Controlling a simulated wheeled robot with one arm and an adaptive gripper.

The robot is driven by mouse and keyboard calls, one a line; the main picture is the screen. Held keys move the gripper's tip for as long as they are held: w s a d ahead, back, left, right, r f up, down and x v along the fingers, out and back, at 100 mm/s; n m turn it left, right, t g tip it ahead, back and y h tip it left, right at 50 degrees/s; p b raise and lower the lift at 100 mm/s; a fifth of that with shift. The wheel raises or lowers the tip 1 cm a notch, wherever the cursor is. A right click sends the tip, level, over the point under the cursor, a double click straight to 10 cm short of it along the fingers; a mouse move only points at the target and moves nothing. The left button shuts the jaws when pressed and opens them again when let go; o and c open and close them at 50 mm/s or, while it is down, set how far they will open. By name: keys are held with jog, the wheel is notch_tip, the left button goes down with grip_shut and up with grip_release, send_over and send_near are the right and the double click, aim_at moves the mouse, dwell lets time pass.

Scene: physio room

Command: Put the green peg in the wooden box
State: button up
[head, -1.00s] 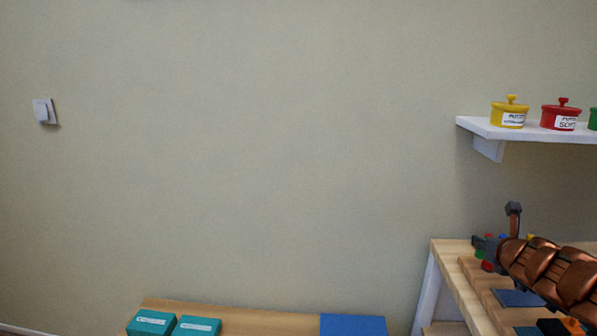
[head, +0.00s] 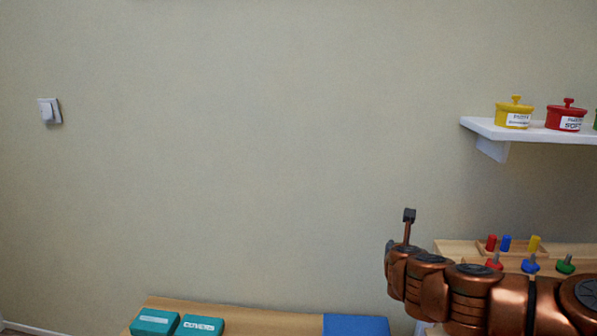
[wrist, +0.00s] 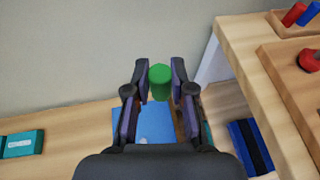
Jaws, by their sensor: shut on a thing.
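The green peg (wrist: 160,83) is held upright between the two fingertips of my gripper (wrist: 160,70) in the wrist view. My gripper is shut on it, in the air beside the higher wooden table (wrist: 232,42) and above a lower wooden bench. In the head view my copper arm hides the gripper and the peg. I cannot make out a wooden box for certain. A shallow wooden tray (head: 520,249) with red, blue and yellow pegs stands on the higher table in the head view.
A blue mat (head: 356,325) and teal boxes (head: 155,322) lie on the lower bench (head: 270,318). Several coloured knobs, one red (head: 494,265), are near the tray. A white wall shelf (head: 540,132) holds lidded pots. A dark blue item (wrist: 250,147) lies below the table's edge.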

jog(key=w+a, duration=0.1)
jog(key=a, duration=0.5)
jog(key=shift+a+f, duration=0.15)
jog(key=shift+f, duration=0.2)
